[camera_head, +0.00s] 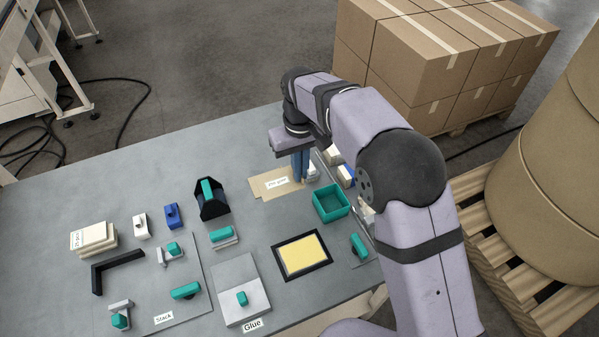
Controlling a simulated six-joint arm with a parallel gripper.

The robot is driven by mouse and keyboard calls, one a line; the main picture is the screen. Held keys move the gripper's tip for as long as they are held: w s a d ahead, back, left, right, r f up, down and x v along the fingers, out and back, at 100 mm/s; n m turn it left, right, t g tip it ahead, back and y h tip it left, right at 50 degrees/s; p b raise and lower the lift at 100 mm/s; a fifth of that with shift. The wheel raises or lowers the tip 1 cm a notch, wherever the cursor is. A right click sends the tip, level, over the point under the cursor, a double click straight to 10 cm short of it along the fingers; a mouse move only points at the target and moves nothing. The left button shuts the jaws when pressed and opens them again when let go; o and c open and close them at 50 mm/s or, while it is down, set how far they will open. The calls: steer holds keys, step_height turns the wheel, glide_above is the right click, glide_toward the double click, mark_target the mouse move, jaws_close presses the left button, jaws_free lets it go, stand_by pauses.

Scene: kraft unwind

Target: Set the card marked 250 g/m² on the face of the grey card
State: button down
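A tan kraft card (259,190) lies on the table below and left of my gripper. Its white label (277,183) is too small to read surely, but may be the 250 g/m² mark. My gripper (300,178) points down with blue fingers at the card's right end. I cannot tell whether it touches or grips the card, nor the gap between its fingers. A flat grey card (233,271) lies near the front, above the Glue label (252,325). A paler block with a teal knob (241,298) covers its lower part.
A teal open box (331,203) and a black-framed yellow pad (302,256) stand right of the grey card. A black holder (212,199) stands left of the kraft card. A labelled cream stack (92,238) sits far left. The table's back left is clear.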

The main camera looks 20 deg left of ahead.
steer(key=r+p, duration=0.2)
steer(key=r, duration=0.1)
steer(key=shift+s+d+r, duration=0.15)
steer(key=shift+d+r, duration=0.1)
steer(key=shift+d, duration=0.1)
steer(key=s+d+p, duration=0.4)
steer(key=s+d, duration=0.1)
glide_above(322, 250)
step_height(322, 250, down, 9)
steer(key=shift+p, duration=0.3)
steer(key=shift+f, duration=0.1)
steer(key=shift+f+b, duration=2.15)
steer(key=shift+f, duration=0.3)
steer(key=shift+f+b, duration=0.3)
steer(key=shift+f, duration=0.65)
stand_by(1.1)
